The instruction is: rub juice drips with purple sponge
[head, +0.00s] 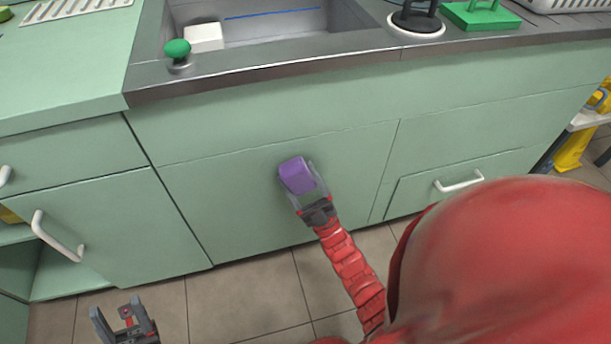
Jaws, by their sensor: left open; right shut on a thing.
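The purple sponge (297,175) is held in my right gripper (306,183), in front of the green cabinet front below the sink. Whether the sponge touches the cabinet front I cannot tell. My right gripper is shut on the sponge, with its arm reaching up from the lower right. My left gripper (126,322) is open and empty at the lower left, over the tiled floor. I cannot make out any juice drips on the surfaces in view.
The sink (270,25) with a steel rim holds a white block (204,37). A green knob (177,48) stands at its front left. White handles (58,237) stick out from the cabinets. A green stand (481,15) is at the back right. Tiled floor (240,300) is open below.

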